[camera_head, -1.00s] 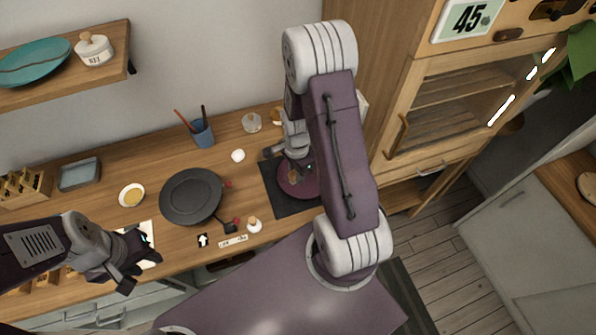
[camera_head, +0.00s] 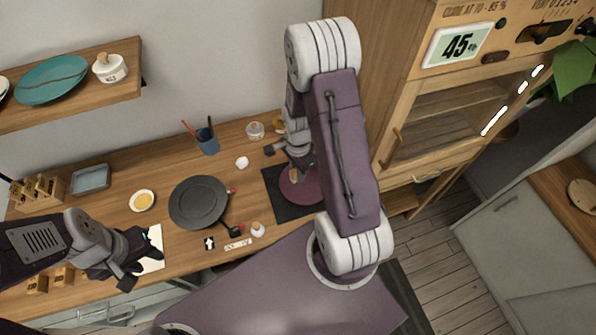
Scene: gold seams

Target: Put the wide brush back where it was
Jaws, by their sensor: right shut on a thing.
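My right gripper (camera_head: 297,170) is over the plum plate (camera_head: 302,197), which lies on a dark mat (camera_head: 277,188). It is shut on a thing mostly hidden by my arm. A small tan part shows at its fingers; I take this to be the wide brush, but its shape is unclear. A blue cup (camera_head: 208,146) at the back holds a red stick and a dark stick, upright and leaning slightly apart. My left gripper (camera_head: 143,272) is open and empty near the counter's front left, beside a white sheet (camera_head: 152,250).
A dark round pan (camera_head: 199,202) lies mid-counter, with a small bowl of yellow powder (camera_head: 142,201) to its left. A small jar (camera_head: 258,229), a glass jar (camera_head: 255,130) and a white lump (camera_head: 242,162) stand nearby. A wooden cabinet (camera_head: 440,125) is at the right.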

